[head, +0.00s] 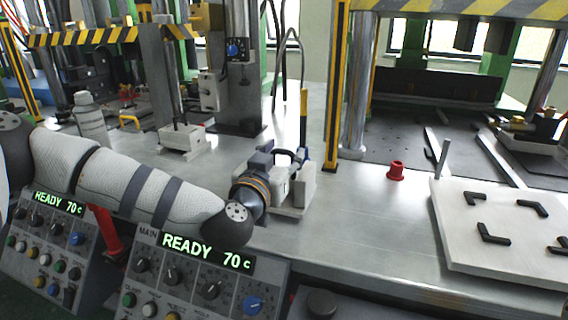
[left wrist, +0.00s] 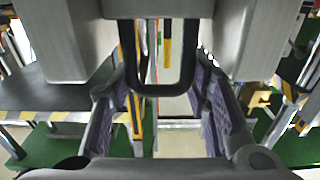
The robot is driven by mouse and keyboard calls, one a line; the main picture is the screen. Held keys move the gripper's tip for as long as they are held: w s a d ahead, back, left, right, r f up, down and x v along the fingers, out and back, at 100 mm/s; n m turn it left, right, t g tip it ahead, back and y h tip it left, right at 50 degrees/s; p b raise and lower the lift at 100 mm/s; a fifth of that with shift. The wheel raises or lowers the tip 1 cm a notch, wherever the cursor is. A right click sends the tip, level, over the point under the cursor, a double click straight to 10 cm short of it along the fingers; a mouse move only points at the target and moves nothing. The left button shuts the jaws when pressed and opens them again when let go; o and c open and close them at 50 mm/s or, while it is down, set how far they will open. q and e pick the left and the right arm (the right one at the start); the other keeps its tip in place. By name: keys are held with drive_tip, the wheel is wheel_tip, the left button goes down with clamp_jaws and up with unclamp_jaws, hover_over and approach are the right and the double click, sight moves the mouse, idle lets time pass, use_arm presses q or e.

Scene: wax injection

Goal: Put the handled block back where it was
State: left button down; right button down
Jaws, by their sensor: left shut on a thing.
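The handled block (head: 303,187) is a pale grey block with a black handle, on the metal table right of my left arm. My left gripper (head: 287,158) is at its top, shut on the handle. In the left wrist view the black U-shaped handle (left wrist: 160,89) lies between the two fingers, and the grey block body (left wrist: 263,40) fills the top on both sides. A pale base plate (head: 290,211) shows under the block. I cannot tell whether the block rests on it or hangs just above. My right gripper is not in view.
A white board (head: 500,257) with black corner brackets (head: 494,234) lies at the right. A yellow-black post (head: 336,90) rises behind the block. Control panels (head: 185,275) line the front edge. The table (head: 365,215) between block and board is clear.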

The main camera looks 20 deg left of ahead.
use_arm(q)
drive_tip(key=shift+f, duration=0.7)
drive_tip(key=shift+r, duration=0.2)
drive_tip(key=shift+f, duration=0.15)
drive_tip(key=c, duration=0.9)
unclamp_jaws()
drive_tip(key=shift+f, duration=0.1)
drive_tip(key=shift+o, duration=0.2)
